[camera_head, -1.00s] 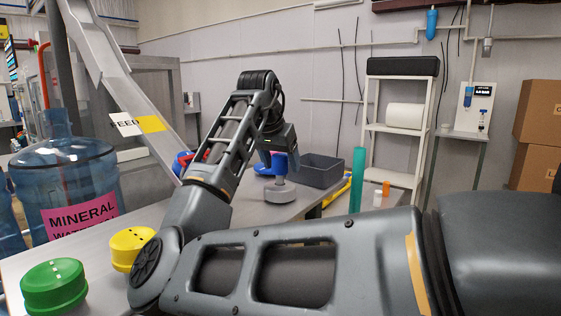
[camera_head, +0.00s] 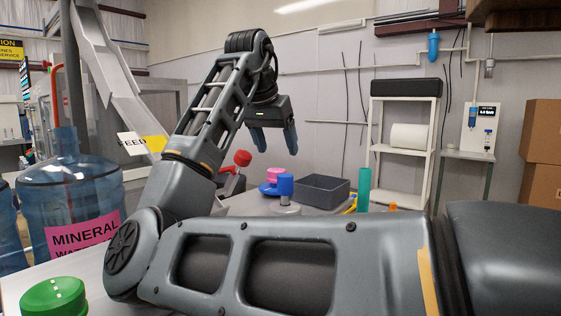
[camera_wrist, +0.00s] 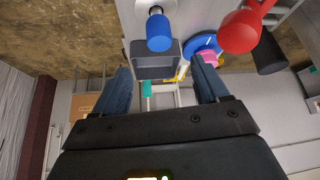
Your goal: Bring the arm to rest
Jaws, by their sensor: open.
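My gripper (camera_head: 275,138) is raised above the far part of the table, with its two blue fingers apart and nothing between them. It also shows in the wrist view (camera_wrist: 162,92), where the fingers are spread wide. A blue cap-like piece (camera_head: 286,185) on a grey round base (camera_head: 285,208) stands below it on the table, apart from the fingers. In the wrist view the blue piece (camera_wrist: 159,33) lies beyond the fingertips. My forearm crosses the front of the head view and hides part of the table.
A water jug (camera_head: 70,190) and a green cap (camera_head: 54,297) are at the left, by the feed chute (camera_head: 112,70). A grey bin (camera_head: 322,190), a pink piece (camera_head: 275,174) and a red knob (camera_head: 242,158) are at the far end. Space around my raised gripper looks clear.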

